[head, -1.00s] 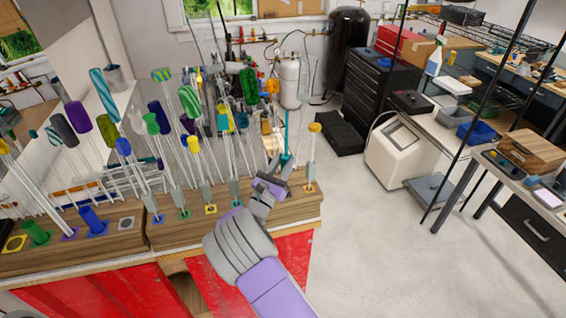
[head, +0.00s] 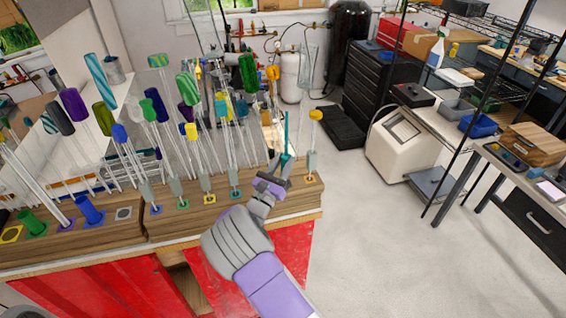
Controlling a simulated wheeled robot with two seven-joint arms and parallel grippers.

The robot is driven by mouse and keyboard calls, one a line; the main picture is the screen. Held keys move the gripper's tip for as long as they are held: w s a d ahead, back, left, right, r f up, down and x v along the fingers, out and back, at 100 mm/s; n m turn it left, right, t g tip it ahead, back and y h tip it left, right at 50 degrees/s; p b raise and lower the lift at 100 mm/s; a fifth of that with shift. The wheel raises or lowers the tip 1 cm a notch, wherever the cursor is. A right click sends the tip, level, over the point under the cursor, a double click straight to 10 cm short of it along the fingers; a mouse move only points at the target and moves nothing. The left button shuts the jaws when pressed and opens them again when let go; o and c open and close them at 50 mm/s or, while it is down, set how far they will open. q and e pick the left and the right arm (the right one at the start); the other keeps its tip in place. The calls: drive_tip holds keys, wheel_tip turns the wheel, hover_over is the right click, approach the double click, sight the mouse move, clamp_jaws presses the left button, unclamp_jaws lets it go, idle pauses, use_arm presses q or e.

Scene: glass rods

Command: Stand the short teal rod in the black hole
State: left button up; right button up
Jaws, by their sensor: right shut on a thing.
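The short teal rod (head: 286,132) stands about upright in my right gripper (head: 274,178). The gripper is shut on its lower part, which the fingers hide. The gripper is at the right end of the wooden rack (head: 180,224), in front of the orange-marked place. A grey-and-dark ringed square (head: 124,213), apparently the black hole, lies on the rack's front row, well to the left of the gripper. No rod stands in it. My left gripper is not in view.
Several tall glass rods with coloured tops crowd the rack behind and left of the gripper. A rod with an orange top (head: 315,115) stands just right of it. A blue piece (head: 89,210) stands left of the ringed square. The floor (head: 420,250) at right is clear.

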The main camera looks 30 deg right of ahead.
drive_tip(key=shift+f, duration=0.35)
idle(0.4)
drive_tip(key=o, duration=1.1)
drive_tip(key=shift+o, duration=0.2)
drive_tip(key=shift+a, duration=0.1)
